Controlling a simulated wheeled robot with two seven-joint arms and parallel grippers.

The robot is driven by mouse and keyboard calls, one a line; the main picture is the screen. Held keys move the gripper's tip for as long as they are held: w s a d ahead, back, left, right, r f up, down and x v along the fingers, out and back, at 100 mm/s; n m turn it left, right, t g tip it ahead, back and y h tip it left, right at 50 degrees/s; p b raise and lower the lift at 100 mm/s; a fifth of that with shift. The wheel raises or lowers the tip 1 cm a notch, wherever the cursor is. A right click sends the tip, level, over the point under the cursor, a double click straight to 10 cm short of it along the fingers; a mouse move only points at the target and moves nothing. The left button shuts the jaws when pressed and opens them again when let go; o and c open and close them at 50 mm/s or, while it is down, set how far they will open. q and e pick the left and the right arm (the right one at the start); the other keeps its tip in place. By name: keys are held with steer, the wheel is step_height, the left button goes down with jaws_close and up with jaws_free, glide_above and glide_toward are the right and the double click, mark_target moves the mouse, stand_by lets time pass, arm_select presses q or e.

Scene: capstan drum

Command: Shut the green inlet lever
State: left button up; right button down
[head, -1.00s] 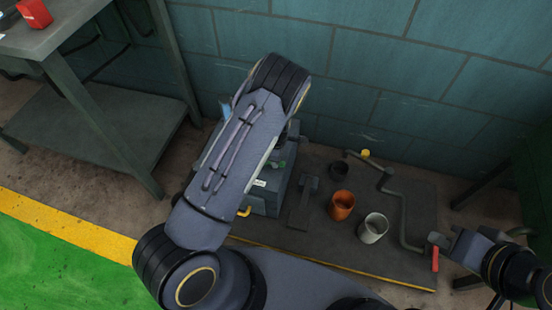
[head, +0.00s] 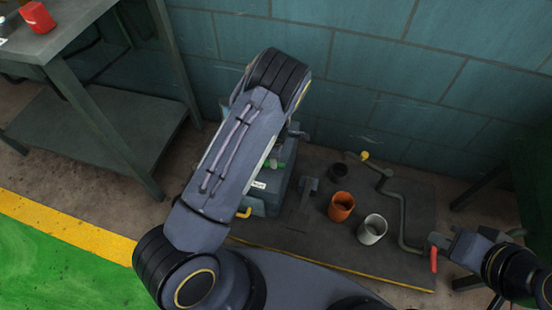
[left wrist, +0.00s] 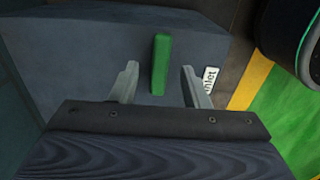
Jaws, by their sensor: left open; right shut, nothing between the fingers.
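The green inlet lever (left wrist: 160,65) stands out from a blue-grey box in the left wrist view, near a white label reading "Inlet" (left wrist: 210,79). My left gripper (left wrist: 159,72) is open, with one finger on each side of the lever and visible gaps to both. In the head view a green part (head: 275,164) shows on the box (head: 262,198), partly covered by my left arm. My left fingers are hidden there. My right gripper (head: 440,241) is shut and empty at the right, close to a red handle (head: 434,260).
A workbench (head: 60,35) stands left; a tiled wall is behind.

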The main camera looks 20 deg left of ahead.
arm_select(q)
steer(key=shift+r+p, duration=0.5)
steer(key=shift+r, duration=1.85)
steer(key=s+a+r+m+t+h, duration=0.1)
steer(key=s+r+m+h, duration=0.3)
steer(key=r, duration=0.8)
steer(key=s+r+m+t+h, duration=0.1)
steer(key=s+r+m, duration=0.2)
steer(key=s+r, duration=0.65)
steer(key=s+r+m+t+y, duration=0.1)
steer(key=s+r+m+t, duration=0.1)
steer(key=s+r+m, duration=0.4)
steer(key=s+r+m+t, duration=0.2)
steer(key=s+r+m, duration=0.15)
steer(key=s, duration=0.45)
step_height(320, 180, up, 25)
steer(key=p, duration=2.5)
steer(key=shift+a+r+m+p, duration=0.15)
steer(key=shift+a+m+p, duration=0.1)
steer(key=shift+m+p, duration=0.1)
steer(key=shift+s, duration=0.1)
